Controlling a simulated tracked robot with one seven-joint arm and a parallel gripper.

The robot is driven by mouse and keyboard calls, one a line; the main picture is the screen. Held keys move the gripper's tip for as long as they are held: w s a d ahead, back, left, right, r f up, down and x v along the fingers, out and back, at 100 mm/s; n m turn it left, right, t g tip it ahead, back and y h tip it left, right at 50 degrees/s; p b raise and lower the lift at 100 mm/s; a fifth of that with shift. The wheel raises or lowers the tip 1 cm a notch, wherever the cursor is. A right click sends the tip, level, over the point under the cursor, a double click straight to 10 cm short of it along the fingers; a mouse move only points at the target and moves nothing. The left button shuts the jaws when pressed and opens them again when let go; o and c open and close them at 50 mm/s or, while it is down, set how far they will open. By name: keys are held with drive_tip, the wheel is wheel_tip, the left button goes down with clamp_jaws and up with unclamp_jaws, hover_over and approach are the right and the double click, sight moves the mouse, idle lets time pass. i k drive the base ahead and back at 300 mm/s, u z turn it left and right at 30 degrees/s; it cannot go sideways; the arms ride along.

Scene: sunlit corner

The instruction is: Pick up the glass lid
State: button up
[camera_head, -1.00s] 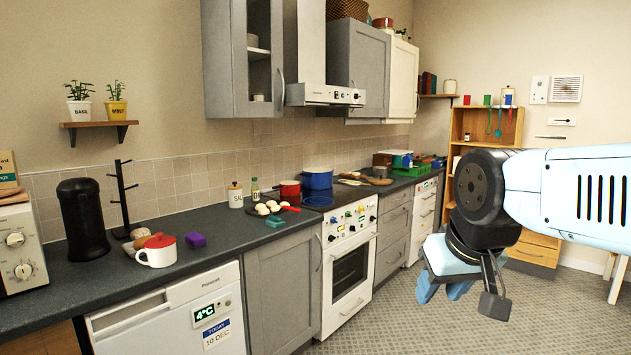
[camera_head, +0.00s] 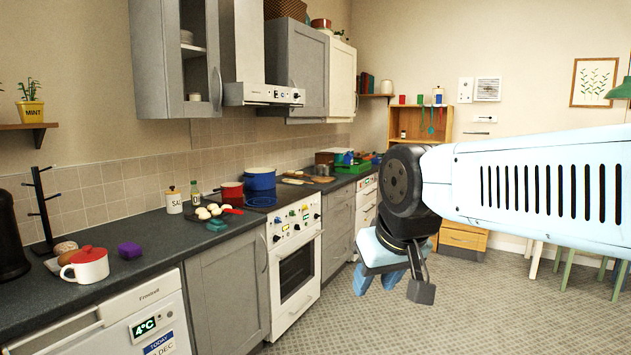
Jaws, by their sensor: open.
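I cannot make out a glass lid for certain in the head view. A blue pot (camera_head: 260,179) stands at the back of the stove, with a red pot (camera_head: 231,191) to its left; whether a clear lid lies on or near them is too small to tell. My gripper (camera_head: 376,280) hangs over the floor to the right of the counter, well apart from everything on it. It is open and empty, its blue fingers pointing down.
The dark counter (camera_head: 150,232) runs along the left wall. The tiled floor (camera_head: 330,325) is clear in front of the cabinets.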

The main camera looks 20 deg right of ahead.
sight(323, 176)
drive_tip(key=k, duration=1.25)
drive_tip(key=z, duration=0.4)
drive_tip(key=i, duration=1.1)
drive_tip(key=z, duration=0.65)
drive_tip(key=i, duration=1.15)
drive_tip(key=z, duration=0.4)
drive_tip(key=i, duration=3.2)
drive_tip(key=u, duration=0.15)
